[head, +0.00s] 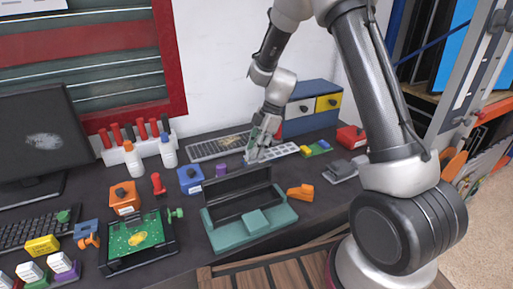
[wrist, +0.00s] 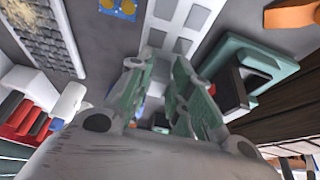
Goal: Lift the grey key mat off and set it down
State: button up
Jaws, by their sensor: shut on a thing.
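In the wrist view the key mat (wrist: 181,22) runs from the top edge down between my fingers. My gripper (head: 252,156) points down at the mat's left end and is shut on it; the fingers (wrist: 160,78) hide that end. I cannot tell whether the mat touches the bench or hangs just above it. The teal case (head: 254,223), with a dark upright part behind it, stands in front of the mat; it also shows in the wrist view (wrist: 279,64).
A grey keyboard-like board (head: 218,147) lies left of my gripper. A blue block (head: 190,179) and a purple cap (head: 221,170) stand close by. A drawer box (head: 308,105) stands behind. An orange part (head: 301,192) lies right of the case. Some bare bench shows right of it.

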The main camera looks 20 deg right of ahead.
aim_at(256, 160)
jog(key=shift+f, duration=0.15)
jog(key=shift+f, duration=2.6)
jog(key=shift+f, duration=1.15)
jog(key=o, duration=1)
jog(key=v, duration=1.2)
